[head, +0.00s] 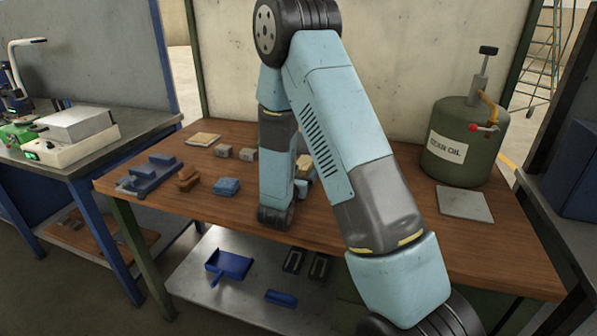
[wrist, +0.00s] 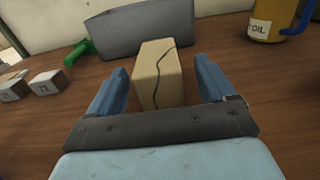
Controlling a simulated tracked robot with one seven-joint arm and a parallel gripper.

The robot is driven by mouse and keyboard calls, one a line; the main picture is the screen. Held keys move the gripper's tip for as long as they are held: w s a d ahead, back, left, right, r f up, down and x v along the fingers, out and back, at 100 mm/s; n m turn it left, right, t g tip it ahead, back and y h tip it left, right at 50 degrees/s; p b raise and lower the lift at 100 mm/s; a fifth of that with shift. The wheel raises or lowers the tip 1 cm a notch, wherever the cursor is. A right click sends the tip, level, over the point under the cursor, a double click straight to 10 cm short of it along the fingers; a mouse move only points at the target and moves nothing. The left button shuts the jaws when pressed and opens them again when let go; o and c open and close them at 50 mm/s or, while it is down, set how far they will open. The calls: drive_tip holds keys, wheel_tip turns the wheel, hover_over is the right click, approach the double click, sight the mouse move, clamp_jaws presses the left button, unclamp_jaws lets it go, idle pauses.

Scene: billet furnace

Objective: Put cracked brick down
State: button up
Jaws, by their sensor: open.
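The cracked brick (wrist: 157,78) is a tan block with a dark crack line down its top and front. In the wrist view it stands on the wooden bench (wrist: 60,125) between the two blue fingers of my gripper (wrist: 162,85). The fingers are open, with a visible gap on each side of the brick. In the head view my arm hides the gripper and most of the brick; a tan piece (head: 305,164) shows just right of the arm.
A grey bin (wrist: 150,32) is close behind the brick. Two numbered grey blocks (wrist: 47,82) and a green-handled tool (wrist: 78,52) are at left, a yellow oil can (wrist: 270,20) at right. In the head view a green oil tank (head: 460,145) and grey plate (head: 465,205) stand right.

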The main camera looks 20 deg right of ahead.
sight(304, 161)
drive_tip(key=x, duration=0.5)
drive_tip(key=shift+w+a+r, duration=0.1)
drive_tip(key=shift+r, duration=0.05)
drive_tip(key=c, duration=1.4)
drive_tip(key=shift+r, duration=0.1)
